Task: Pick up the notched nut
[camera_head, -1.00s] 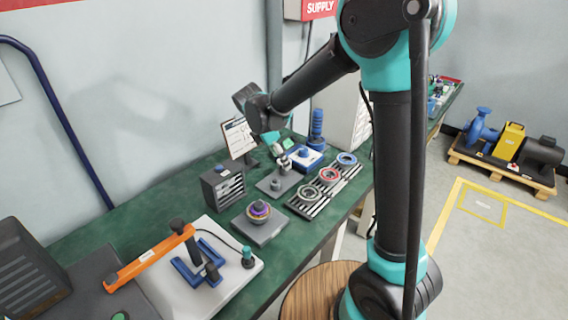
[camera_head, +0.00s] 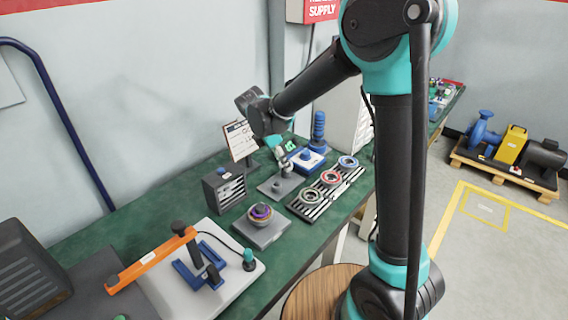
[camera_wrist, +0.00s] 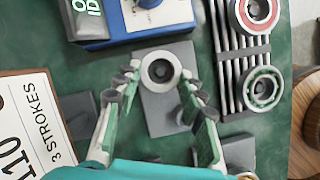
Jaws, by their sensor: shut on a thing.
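The notched nut (camera_wrist: 161,71) is a grey ring with a dark round hole, seen from above in the wrist view. My gripper (camera_wrist: 160,78) is shut on it, with a finger at each side. It is over a grey plate (camera_wrist: 167,123), and the wrist view does not show clearly how far above the plate it is. In the head view my gripper (camera_head: 281,155) points down over the same plate (camera_head: 270,190), and the nut is too small to make out clearly.
A blue device with a green display (camera_head: 308,160) stands close behind. A slotted rack (camera_head: 312,208) with several rings lies to the right. A drawer box (camera_head: 223,187) and a card stand (camera_head: 240,139) are at the left. A plate with a purple-ringed part (camera_head: 261,211) is nearer.

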